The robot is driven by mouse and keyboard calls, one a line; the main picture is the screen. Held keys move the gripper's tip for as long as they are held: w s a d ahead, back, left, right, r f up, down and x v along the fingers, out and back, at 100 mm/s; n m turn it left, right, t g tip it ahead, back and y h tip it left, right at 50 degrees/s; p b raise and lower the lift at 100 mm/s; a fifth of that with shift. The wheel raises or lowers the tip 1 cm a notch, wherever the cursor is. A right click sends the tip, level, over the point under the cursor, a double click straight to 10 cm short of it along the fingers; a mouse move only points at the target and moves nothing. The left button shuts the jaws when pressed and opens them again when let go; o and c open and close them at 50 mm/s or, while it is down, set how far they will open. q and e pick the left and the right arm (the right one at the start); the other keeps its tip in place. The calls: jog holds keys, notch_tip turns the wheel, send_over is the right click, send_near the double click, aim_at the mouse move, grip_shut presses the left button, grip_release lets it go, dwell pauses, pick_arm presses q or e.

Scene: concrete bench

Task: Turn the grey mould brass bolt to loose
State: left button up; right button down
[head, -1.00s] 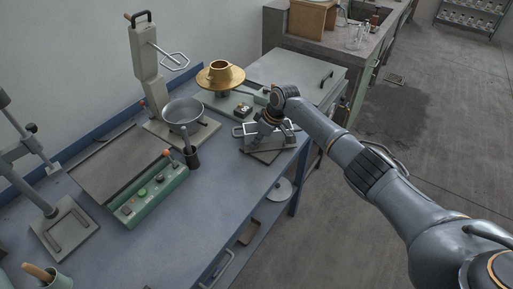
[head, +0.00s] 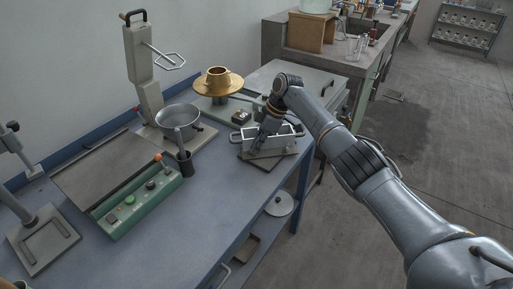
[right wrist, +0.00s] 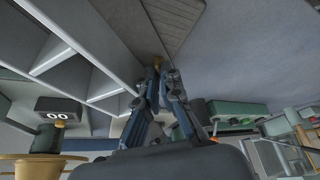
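The grey mould (head: 286,139), an open metal frame with compartments, stands on a flat plate near the bench's right edge. Its thin-walled compartments (right wrist: 75,48) fill the upper left of the right wrist view. My right gripper (head: 257,150) reaches down at the mould's near left side. In the wrist view its two fingers (right wrist: 156,73) converge at the mould's end wall, on a small brass bolt (right wrist: 157,61). Only a bit of the bolt shows between the fingertips; its turn position cannot be read. My left gripper is out of view.
A brass-coloured flanged piece (head: 218,80) stands behind the mould, beside a small counter box (head: 241,117). Left are a metal bowl (head: 178,120) and a green control box (head: 137,203). The front of the blue bench (head: 205,215) is clear.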

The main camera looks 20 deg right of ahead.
jog(key=c, duration=1.5)
grip_release()
